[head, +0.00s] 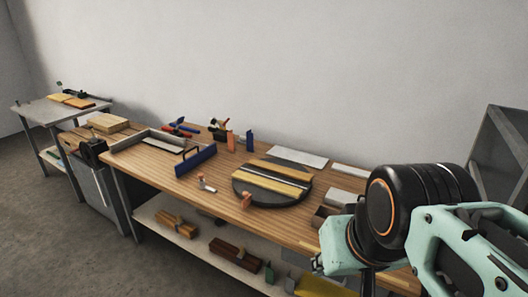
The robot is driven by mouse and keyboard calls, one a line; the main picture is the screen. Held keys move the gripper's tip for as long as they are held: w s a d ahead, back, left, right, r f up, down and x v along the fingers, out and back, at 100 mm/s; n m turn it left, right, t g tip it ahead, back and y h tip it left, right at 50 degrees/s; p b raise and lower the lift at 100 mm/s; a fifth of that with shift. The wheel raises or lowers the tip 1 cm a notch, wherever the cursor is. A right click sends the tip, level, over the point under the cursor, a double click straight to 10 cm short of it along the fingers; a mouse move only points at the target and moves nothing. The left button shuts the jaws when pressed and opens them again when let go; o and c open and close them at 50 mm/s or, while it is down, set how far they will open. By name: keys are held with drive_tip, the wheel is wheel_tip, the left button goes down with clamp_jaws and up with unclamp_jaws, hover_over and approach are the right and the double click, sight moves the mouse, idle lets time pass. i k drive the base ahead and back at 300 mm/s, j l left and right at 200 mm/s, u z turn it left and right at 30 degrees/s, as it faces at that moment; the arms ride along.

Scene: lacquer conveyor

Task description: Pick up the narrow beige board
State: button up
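A dark round turntable (240,199) stands on the wooden workbench (215,184). Two long boards lie across it side by side with pale grey strips between them. The rear board (282,171) is narrow and beige; the front board (266,182) is yellower and looks a little wider. Another small, thin beige strip (311,247) lies near the bench's front edge. I cannot tell for sure which is the narrow beige board. My mint-green and black arm fills the lower right, over the bench's right end. My gripper's fingers are outside the view.
Clamps (180,129), an orange bottle (231,141) and a blue bottle (249,140) stand behind. Flat pale sheets (297,157) lie at the back right. A lower shelf (203,241) holds wood blocks.

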sight(298, 175)
drive_tip(key=i+j+z, duration=0.1)
drive_tip(key=z, duration=0.75)
drive_tip(key=i+j+z, duration=0.35)
drive_tip(key=j+z, duration=0.15)
drive_tip(key=j, duration=0.25)
drive_tip(key=i+j+z, duration=0.1)
drive_tip(key=j, duration=0.35)
drive_tip(key=i+j+z, duration=0.1)
drive_tip(key=j, duration=0.35)
drive_tip(key=i+j+z, duration=0.1)
drive_tip(key=j, duration=0.35)
drive_tip(key=k, duration=0.2)
drive_tip(key=i+j, duration=0.35)
drive_tip(key=j+u, duration=0.05)
drive_tip(key=j, duration=0.05)
